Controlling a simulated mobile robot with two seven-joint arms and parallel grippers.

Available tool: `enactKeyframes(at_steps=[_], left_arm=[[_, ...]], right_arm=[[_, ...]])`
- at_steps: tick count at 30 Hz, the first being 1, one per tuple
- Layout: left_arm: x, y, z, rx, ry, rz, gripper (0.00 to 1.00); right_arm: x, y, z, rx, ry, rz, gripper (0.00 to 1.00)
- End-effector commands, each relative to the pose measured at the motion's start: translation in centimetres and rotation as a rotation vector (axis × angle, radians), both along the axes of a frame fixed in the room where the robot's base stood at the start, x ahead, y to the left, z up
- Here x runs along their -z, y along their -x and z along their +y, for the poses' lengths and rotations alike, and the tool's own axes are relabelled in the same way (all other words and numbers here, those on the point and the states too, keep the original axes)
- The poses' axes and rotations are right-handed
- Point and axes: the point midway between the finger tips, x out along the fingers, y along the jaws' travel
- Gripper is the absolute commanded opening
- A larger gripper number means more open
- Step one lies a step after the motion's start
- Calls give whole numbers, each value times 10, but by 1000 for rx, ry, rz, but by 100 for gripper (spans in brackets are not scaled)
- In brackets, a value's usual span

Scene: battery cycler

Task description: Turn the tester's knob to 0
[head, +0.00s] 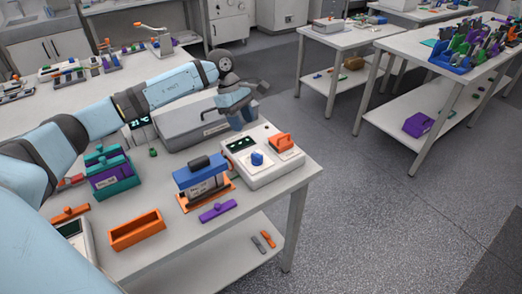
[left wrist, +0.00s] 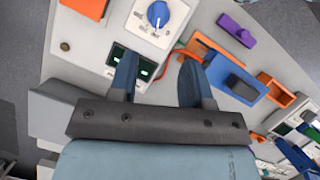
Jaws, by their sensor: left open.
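The tester (head: 262,178) is a white box near the right end of the table, with a dark green-lit display and a blue knob (head: 257,158) on its top. In the left wrist view the round blue knob (left wrist: 158,14) sits at the top edge on a white dial; its pointer setting is too small to read. My left gripper (head: 238,120) is above and behind the tester, apart from the knob. In the left wrist view its two blue fingers (left wrist: 159,80) are spread with nothing between them, below the knob in the picture. My right gripper is not seen.
An orange part (head: 281,142) sits on the tester's right side. A grey case (head: 190,128) stands behind, under my left arm. A blue-topped battery unit (head: 201,175) on an orange base stands left of the tester, with a purple bar (head: 217,212) and an orange tray (head: 137,231) in front.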

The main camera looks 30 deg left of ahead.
Motion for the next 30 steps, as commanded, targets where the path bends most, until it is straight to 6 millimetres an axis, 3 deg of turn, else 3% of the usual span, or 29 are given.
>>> enactKeyframes(at_steps=[9,15,21,29,30], left_arm=[[63,2,-28,-1,5,3,45],[92,2,-40,-1,4,2,45],[105,2,-45,-2,4,0,45],[107,2,-45,-2,3,0,45],[106,2,-45,-2,3,0,40]], right_arm=[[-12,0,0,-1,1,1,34],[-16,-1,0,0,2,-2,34],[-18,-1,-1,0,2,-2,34],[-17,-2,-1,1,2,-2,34],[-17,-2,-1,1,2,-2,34]])
